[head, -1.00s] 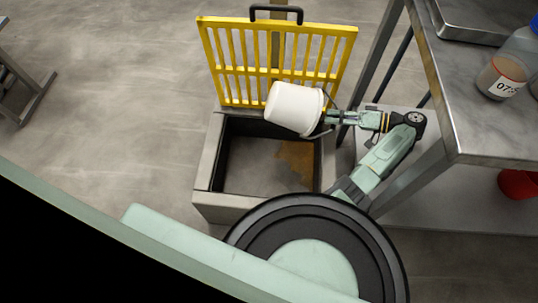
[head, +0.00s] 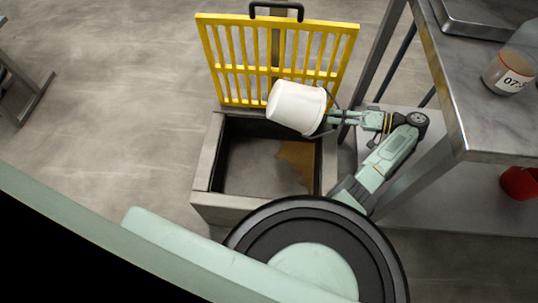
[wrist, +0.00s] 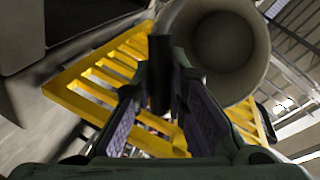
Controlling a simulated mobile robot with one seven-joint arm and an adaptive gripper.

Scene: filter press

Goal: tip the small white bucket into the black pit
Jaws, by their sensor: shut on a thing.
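The small white bucket (head: 296,106) is tipped on its side over the back right part of the pit. My gripper (head: 327,118) is shut on it at its right, rim end. In the wrist view the bucket (wrist: 222,40) shows its round open mouth towards the camera, with a dark inside; I cannot tell whether anything is left in it. The black pit (head: 216,160) has dark inner walls and a pale grey frame. A brown-orange patch lies on the right of its floor. The fingers also show in the wrist view (wrist: 160,100), around a dark upright piece.
A yellow grating lid (head: 228,58) with a black handle (head: 276,10) stands raised behind the pit. A steel table (head: 470,110) is close on the right, with a labelled jar (head: 512,70) on it. A red object (head: 519,183) is under it.

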